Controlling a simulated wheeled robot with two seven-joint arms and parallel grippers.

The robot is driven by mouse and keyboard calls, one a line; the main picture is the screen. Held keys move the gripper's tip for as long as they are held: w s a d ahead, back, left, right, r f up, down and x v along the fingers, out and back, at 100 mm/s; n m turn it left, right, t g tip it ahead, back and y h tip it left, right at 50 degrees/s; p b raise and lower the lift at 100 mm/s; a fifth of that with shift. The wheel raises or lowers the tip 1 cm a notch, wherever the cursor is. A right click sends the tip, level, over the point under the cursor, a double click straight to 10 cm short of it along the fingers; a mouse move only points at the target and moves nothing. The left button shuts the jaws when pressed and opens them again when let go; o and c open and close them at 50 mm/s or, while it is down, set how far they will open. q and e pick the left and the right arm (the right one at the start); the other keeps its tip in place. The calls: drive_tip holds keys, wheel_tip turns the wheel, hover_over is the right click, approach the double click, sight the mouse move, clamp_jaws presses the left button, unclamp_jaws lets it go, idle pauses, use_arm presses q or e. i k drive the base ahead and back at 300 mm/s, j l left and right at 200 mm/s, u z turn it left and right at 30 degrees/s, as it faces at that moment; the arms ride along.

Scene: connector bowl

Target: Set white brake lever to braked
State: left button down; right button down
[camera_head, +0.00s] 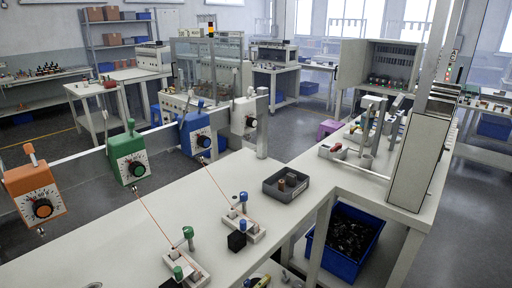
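The white brake box (243,116) hangs on the rail beyond the table's far edge, at the right end of a row of coloured boxes. It has a dark round dial on its front. A small pale lever (250,91) appears to stand up from its top; it is too small to tell which setting it is in. Neither of my grippers shows in this view.
Blue (194,133), green (129,158) and orange (34,191) boxes with levers and dials hang on the same rail. The white table (130,225) holds two small clamp fixtures and a grey tray (286,185). A post (262,125) stands right of the white box.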

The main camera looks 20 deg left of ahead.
sight(251, 90)
drive_tip(key=i+l, duration=0.3)
drive_tip(key=i+l+u, duration=0.2)
drive_tip(key=i+u, duration=0.1)
drive_tip(key=u, duration=1.4)
